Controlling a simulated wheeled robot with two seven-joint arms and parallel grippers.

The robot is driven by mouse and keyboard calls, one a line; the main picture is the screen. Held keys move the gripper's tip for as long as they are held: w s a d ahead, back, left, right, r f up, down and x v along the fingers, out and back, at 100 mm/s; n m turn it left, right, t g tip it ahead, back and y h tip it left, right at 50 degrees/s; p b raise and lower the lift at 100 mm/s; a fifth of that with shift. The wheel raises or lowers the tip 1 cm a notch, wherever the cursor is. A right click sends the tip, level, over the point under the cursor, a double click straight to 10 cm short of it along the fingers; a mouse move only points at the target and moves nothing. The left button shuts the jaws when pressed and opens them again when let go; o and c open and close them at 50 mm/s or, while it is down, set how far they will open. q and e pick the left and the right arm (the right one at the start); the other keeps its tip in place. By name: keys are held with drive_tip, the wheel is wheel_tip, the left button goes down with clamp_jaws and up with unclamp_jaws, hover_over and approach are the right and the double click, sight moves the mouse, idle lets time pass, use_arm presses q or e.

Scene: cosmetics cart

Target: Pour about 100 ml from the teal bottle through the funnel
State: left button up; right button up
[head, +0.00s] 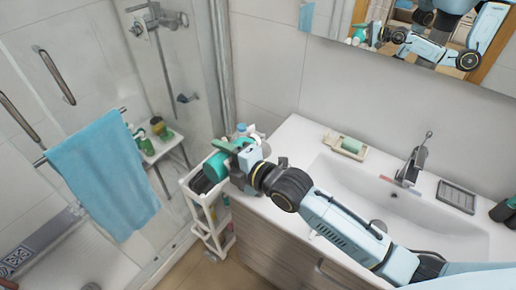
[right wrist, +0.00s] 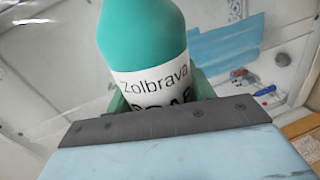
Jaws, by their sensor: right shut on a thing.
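The teal bottle (head: 216,167) is held over the top of the white cart. In the right wrist view the teal bottle (right wrist: 145,35) shows a white label reading "Zolbrava". My right gripper (head: 233,158) is shut around the bottle; its dark jaw edge (right wrist: 160,122) crosses the label in the wrist view. The bottle looks tilted to the left in the head view. Its mouth and any liquid cannot be made out. I cannot pick out the funnel; the bottle and gripper cover part of the cart top. My left gripper is not in view.
The white cart (head: 196,200) stands against the vanity counter (head: 296,130), with small items on lower shelves. A soap dish (head: 345,147), tap (head: 412,160) and basin lie right. A blue towel (head: 103,180) hangs on the shower glass at left.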

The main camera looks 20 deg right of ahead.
drive_tip(key=shift+w+d+r+m+y+p, duration=0.1)
drive_tip(key=shift+r+m+y+p, duration=0.05)
drive_tip(key=shift+r+m+p, duration=0.35)
drive_tip(key=shift+w+d+r+m+y+p, duration=0.1)
drive_tip(key=shift+r+m+y+p, duration=0.05)
drive_tip(key=shift+r+m+p, duration=0.25)
idle(0.6)
drive_tip(key=shift+w+d+r+m+p, duration=0.1)
drive_tip(key=shift+d+r+m+p, duration=0.15)
drive_tip(key=shift+r+m, duration=0.25)
idle(0.4)
drive_tip(key=shift+w+d+r+m+g+y, duration=0.15)
drive_tip(key=shift+w+d+r+m+y, duration=0.1)
drive_tip(key=shift+r+m, duration=0.3)
drive_tip(key=shift+w+d+r+m+g+y, duration=0.15)
drive_tip(key=shift+d+r+m, duration=0.1)
drive_tip(key=shift+r+m, duration=0.3)
idle(1.7)
